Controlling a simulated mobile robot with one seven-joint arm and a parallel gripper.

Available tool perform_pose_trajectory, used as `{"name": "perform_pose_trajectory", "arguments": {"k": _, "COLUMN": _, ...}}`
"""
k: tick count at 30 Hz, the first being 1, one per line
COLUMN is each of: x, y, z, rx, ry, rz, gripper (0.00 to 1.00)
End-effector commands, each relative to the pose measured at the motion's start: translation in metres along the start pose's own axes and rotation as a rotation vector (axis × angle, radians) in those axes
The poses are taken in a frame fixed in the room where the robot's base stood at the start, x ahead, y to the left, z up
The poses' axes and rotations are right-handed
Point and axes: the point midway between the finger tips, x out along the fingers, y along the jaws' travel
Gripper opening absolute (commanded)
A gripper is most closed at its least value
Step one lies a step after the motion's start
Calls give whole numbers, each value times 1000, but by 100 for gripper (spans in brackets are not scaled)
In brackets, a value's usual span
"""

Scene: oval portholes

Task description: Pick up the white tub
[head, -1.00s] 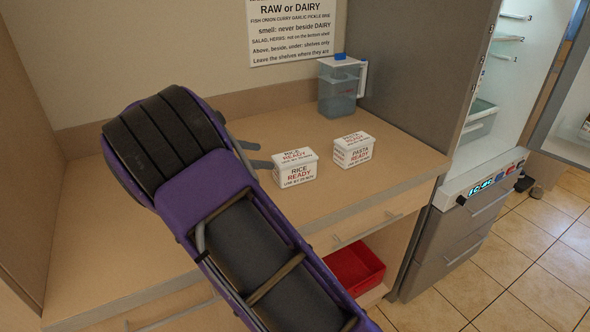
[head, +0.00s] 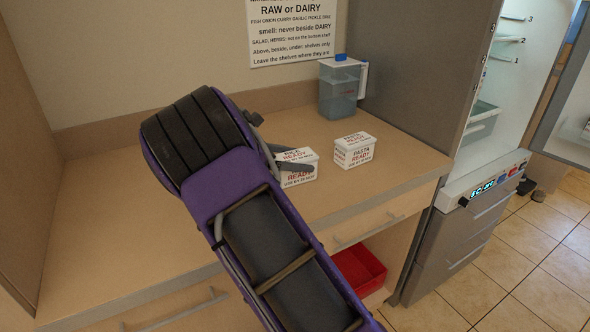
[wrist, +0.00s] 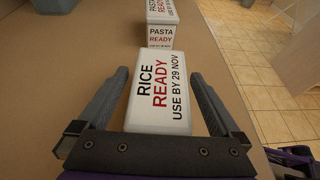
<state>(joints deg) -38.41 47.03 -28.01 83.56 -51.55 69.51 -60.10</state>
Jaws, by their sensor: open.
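Two white tubs with printed labels stand on the wooden counter. The tub marked RICE READY (head: 302,178) is the nearer to my gripper (head: 304,158). In the wrist view the rice tub (wrist: 160,103) lies between my two open fingers (wrist: 160,78), with a gap on each side. In the head view one finger crosses in front of the rice tub and hides part of its label. The tub marked PASTA READY (head: 355,152) stands to the right, and in the wrist view it shows beyond the rice tub (wrist: 161,36).
A clear jug with a blue lid (head: 338,92) stands at the back of the counter (head: 110,230). An open fridge (head: 490,130) is at the right. A red bin (head: 360,270) sits below the counter. The left counter is clear.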

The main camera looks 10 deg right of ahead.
Motion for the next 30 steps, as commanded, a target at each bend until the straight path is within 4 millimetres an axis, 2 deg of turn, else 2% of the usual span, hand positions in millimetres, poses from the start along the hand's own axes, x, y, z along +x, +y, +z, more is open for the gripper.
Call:
{"name": "perform_pose_trajectory", "arguments": {"k": 3, "x": -1, "y": 0, "z": 0, "rx": 0, "ry": 0, "rz": 0, "gripper": 100}}
{"name": "perform_pose_trajectory", "arguments": {"k": 20, "x": -1, "y": 0, "z": 0, "rx": 0, "ry": 0, "rz": 0, "gripper": 0}}
{"name": "perform_pose_trajectory", "arguments": {"k": 27, "x": -2, "y": 0, "z": 2, "rx": 2, "ry": -1, "rz": 1, "gripper": 0}}
{"name": "perform_pose_trajectory", "arguments": {"k": 30, "x": -4, "y": 1, "z": 9, "rx": 4, "ry": 0, "rz": 2, "gripper": 0}}
